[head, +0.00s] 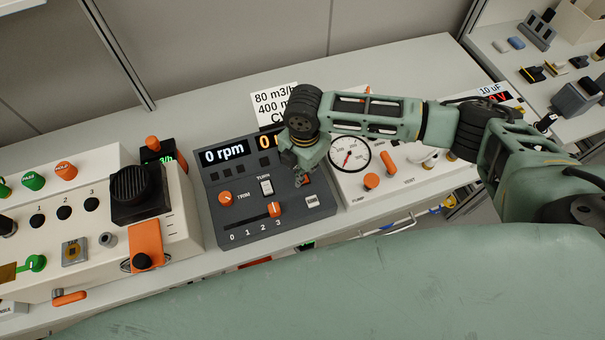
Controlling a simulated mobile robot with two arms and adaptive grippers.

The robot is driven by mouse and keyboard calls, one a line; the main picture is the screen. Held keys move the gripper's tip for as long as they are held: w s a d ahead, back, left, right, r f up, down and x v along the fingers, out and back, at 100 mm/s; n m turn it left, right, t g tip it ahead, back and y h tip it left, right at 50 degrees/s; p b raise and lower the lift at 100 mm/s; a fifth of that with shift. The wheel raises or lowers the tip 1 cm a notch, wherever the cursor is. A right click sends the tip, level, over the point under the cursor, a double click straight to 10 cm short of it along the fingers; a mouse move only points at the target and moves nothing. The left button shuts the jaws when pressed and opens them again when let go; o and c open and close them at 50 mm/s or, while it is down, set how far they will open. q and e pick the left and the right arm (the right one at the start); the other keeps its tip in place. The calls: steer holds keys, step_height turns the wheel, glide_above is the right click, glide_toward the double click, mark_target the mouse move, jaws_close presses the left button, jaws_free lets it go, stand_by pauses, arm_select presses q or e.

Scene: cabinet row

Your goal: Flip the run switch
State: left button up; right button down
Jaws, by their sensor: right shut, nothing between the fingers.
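A dark control panel (222,192) stands on the bench with a lit "0 rpm" display (223,153). It carries an orange trim knob (225,198), a white rocker (266,187), an orange slider (275,209) near the 3 of its 0–3 scale, and a pale button (312,201). No run label is readable. My right gripper (303,172) is shut and empty over the panel's right part. A small red part shows just beside its tips; whether they touch is unclear. My gripper and wrist hide part of the second display and the panel's upper right. My left gripper is not in view.
Right of the panel is a white unit with a round gauge (350,154) and an orange knob (371,181). Left is a white unit with a black round grille (131,185) and an orange flap (145,241). A card (273,99) stands behind.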

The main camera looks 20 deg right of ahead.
steer(key=shift+f+b, duration=0.55)
steer(key=shift+f, duration=0.55)
stand_by(0.6)
steer(key=shift+r, duration=0.1)
step_height(320, 180, up, 7)
steer(key=p, duration=0.7)
steer(key=shift+p, duration=0.35)
stand_by(0.3)
